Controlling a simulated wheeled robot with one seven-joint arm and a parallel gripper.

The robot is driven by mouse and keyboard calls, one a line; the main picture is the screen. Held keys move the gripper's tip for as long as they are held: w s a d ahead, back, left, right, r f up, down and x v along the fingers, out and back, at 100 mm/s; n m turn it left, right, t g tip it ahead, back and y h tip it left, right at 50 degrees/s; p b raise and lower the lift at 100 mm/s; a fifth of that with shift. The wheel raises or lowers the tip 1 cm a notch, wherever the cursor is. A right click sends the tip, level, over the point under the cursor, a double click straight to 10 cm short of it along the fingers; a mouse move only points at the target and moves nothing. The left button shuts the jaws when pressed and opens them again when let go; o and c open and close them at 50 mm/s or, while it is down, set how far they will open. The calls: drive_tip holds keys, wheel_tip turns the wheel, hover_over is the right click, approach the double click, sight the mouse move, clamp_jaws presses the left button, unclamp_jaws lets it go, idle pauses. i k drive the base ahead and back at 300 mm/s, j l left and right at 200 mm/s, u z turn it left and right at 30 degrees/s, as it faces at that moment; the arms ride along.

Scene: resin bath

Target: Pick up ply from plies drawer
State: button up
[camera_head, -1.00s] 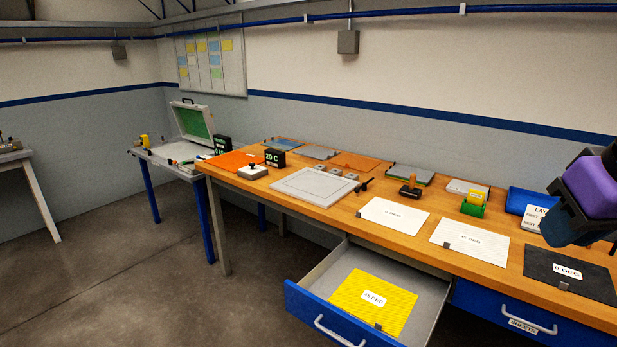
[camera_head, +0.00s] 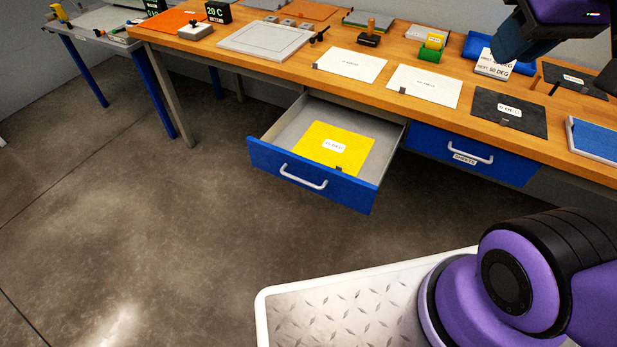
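The yellow ply (camera_head: 352,143) lies flat inside the open plies drawer (camera_head: 265,154), with a white label and a small dark tab at its front edge. The label ends in "DEG" but is blurred. The drawer has a blue front with a pale handle and is pulled out below the bench. My gripper (camera_head: 528,42) is dark with a purple body behind it. It hangs above the right part of the bench, well away from the drawer, and is cut by the top edge. Its fingers are not clear, so I cannot tell its opening.
White plies (camera_head: 351,66) and (camera_head: 425,87) and a black ply (camera_head: 508,112) lie on the wooden bench (camera_head: 300,74). A closed blue sheets drawer (camera_head: 440,151) is right of the open one. The floor (camera_head: 180,240) in front of the open drawer is clear.

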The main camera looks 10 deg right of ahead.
sight(339, 149)
drive_tip(key=i+l+u, duration=0.2)
drive_tip(key=l+u, duration=0.15)
drive_tip(key=l, duration=0.25)
drive_tip(key=i+l+u, duration=0.1)
drive_tip(key=l+u, duration=0.3)
drive_tip(key=l, duration=0.25)
drive_tip(key=l+u, duration=0.35)
drive_tip(key=l, duration=0.35)
